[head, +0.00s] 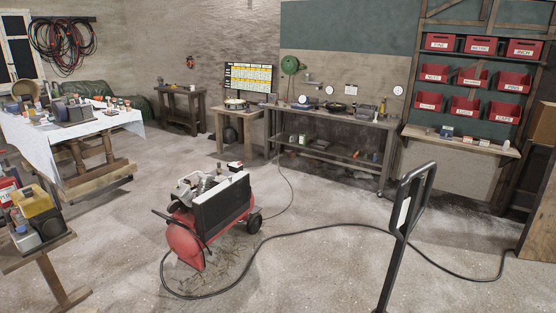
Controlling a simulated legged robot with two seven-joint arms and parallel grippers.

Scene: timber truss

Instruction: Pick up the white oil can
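I cannot make out a white oil can for certain. A pale grey can-like item (26,238) stands on the small wooden stand at the lower left, beside a yellow container (37,208); I cannot tell if it is an oil can. Many small cans and boxes crowd the white-covered table (128,119) at the left, too small to tell apart. Small items also stand on the long workbench (345,118) at the back and its lower shelf. Neither of my grippers is in view.
A red air compressor (185,240) stands mid-floor, with a black hose (330,230) looping across the floor to the right. A dark upright handle (405,225) rises at the front right. Red bins (465,105) hang on the back right rack. The floor between the left table and compressor is clear.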

